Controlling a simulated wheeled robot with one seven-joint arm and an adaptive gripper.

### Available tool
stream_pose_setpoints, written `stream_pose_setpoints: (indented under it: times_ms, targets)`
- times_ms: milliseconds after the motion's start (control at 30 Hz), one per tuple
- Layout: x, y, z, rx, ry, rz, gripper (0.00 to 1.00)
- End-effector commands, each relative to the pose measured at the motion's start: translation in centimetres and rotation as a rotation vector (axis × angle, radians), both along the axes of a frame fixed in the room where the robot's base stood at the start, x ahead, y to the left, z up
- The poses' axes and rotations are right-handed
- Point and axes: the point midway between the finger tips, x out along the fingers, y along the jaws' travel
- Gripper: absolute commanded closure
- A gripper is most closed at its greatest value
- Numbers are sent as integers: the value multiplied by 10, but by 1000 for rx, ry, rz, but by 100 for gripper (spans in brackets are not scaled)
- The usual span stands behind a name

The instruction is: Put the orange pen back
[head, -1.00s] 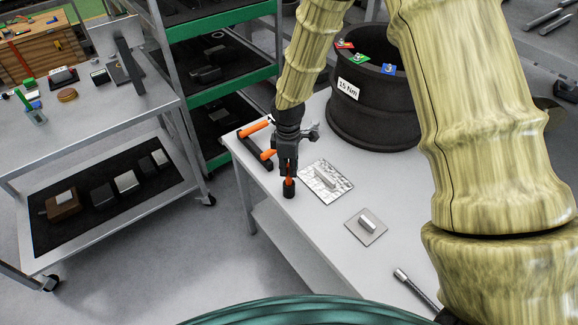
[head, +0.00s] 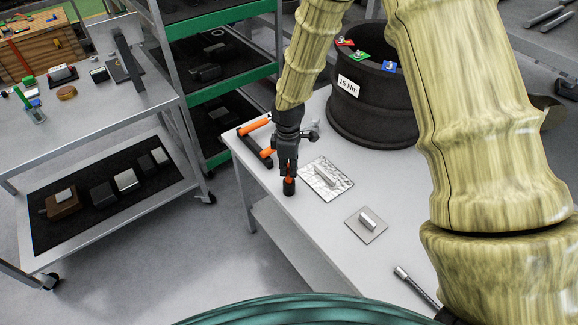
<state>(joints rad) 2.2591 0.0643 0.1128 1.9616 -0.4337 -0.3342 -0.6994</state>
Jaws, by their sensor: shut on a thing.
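The orange pen (head: 289,171) shows as a short strip of orange below and between the fingers of my gripper (head: 288,166). My gripper is shut on it, pointing down over the near-left part of the white bench (head: 345,240). A small black holder (head: 289,187) stands on the bench directly below. The pen's lower end meets the holder's top and seems to be inside it; its tip is hidden. The fingers hide the rest of the pen.
A black tool with orange ends (head: 258,126) lies just behind my gripper. A foil-like plate (head: 341,187) and a small plate with a metal block (head: 372,236) lie to the right. A black drum (head: 375,118) stands behind. A metal bar (head: 415,286) lies near the front.

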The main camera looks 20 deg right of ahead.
Motion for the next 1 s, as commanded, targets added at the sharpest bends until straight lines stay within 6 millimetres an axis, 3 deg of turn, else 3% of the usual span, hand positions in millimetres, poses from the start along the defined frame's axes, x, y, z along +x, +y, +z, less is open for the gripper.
stream_pose_setpoints:
  times_ms: [367,400,500,533,867,1000]
  targets:
    - [0,0,-5,0,0,0,100]
    - [0,0,-4,0,0,0,79]
    - [0,0,-4,0,0,0,61]
    - [0,0,-4,0,0,0,59]
    - [0,0,-3,0,0,0,59]
    - [1,0,7,0,-1,0,59]
